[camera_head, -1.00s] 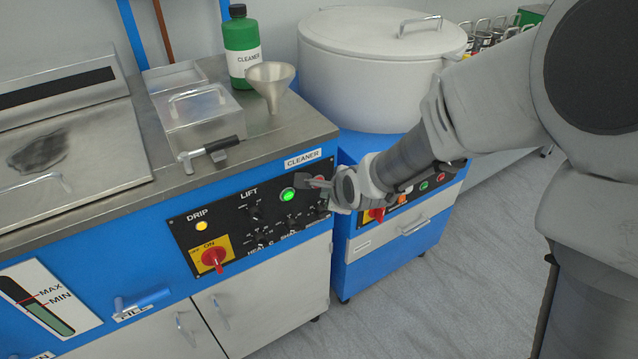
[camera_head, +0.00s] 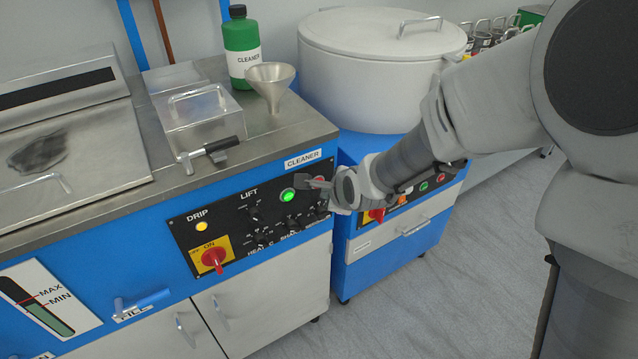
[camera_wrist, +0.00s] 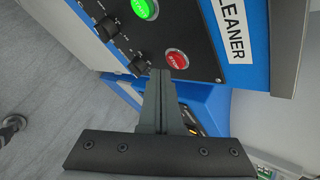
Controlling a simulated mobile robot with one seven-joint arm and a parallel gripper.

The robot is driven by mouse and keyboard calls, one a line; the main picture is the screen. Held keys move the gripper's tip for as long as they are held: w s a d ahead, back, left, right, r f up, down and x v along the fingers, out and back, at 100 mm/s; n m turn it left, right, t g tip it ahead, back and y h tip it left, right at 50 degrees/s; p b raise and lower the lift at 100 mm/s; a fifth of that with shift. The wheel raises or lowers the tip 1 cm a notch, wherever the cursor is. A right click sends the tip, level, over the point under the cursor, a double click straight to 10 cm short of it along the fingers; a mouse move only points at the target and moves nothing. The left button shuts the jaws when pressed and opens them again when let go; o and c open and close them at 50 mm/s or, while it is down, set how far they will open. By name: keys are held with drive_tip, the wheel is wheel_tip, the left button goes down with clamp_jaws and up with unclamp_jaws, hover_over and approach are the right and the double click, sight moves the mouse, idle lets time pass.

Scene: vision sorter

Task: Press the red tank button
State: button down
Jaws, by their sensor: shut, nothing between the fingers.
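The red button (camera_wrist: 177,59) is round, with white lettering, on the black control panel (camera_wrist: 199,45) beside the CLEANER label. In the head view my gripper largely hides it. My gripper (camera_wrist: 161,73) is shut and empty, its fingertips at the panel just below and left of the red button in the wrist view. I cannot tell whether the tips touch the panel or the button's edge. In the head view my gripper (camera_head: 308,184) reaches the panel's right end. A lit green button (camera_head: 288,195) sits to its left.
Several black knobs (camera_head: 292,223) lie below the buttons, and a red rotary switch (camera_head: 213,258) is at the panel's left. A second blue cabinet (camera_head: 382,262) with a large white pot (camera_head: 372,85) stands close to the right. Open floor lies in front.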

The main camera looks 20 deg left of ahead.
idle(0.8)
drive_tip(key=shift+w+a, duration=0.25)
drive_tip(key=shift+a, duration=0.1)
drive_tip(key=shift+w+a, duration=0.3)
idle(0.6)
idle(0.4)
drive_tip(key=shift+s+d+b, duration=0.35)
drive_tip(key=shift+s+d, duration=0.2)
drive_tip(key=shift+d, duration=0.1)
drive_tip(key=shift+s+d+p, duration=0.75)
drive_tip(key=shift+s+d, duration=0.9)
drive_tip(key=shift+d, duration=0.25)
